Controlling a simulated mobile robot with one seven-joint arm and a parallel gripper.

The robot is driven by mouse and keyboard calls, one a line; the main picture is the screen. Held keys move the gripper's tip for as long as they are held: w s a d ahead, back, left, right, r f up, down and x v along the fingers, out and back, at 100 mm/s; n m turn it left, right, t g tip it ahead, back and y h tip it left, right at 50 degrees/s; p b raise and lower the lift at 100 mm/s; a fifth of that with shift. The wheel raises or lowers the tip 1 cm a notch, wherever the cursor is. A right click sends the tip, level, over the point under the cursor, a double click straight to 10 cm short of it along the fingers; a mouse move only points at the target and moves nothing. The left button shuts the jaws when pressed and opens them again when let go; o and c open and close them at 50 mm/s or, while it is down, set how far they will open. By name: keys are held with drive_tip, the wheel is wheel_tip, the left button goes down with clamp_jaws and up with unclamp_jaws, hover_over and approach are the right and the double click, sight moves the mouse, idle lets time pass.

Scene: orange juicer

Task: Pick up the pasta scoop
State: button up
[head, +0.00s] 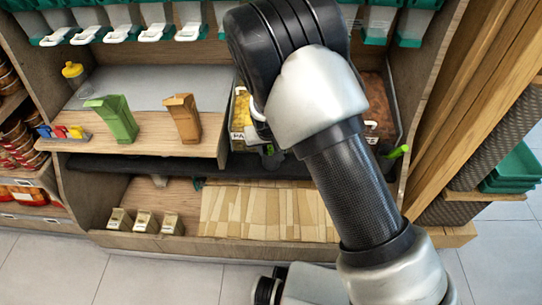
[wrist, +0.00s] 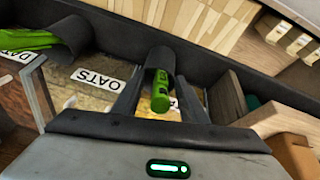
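A scoop with a green handle (wrist: 160,92) sits in a dark holder on the black rail, beside a bin label mostly hidden by my gripper. It is likely the pasta scoop, but its label cannot be read. My gripper (wrist: 158,97) is open, with one finger on each side of the handle and gaps showing; contact is not visible. In the head view my arm hides most of the gripper. A yellow bin label there starts "PA" (head: 239,140), just left of my arm.
A green carton (head: 117,120) and a brown carton (head: 184,118) stand on the shelf.

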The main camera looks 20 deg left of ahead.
drive_tip(key=shift+x, duration=0.75)
drive_tip(key=shift+c, duration=0.4)
drive_tip(key=shift+r, duration=0.1)
clamp_jaws()
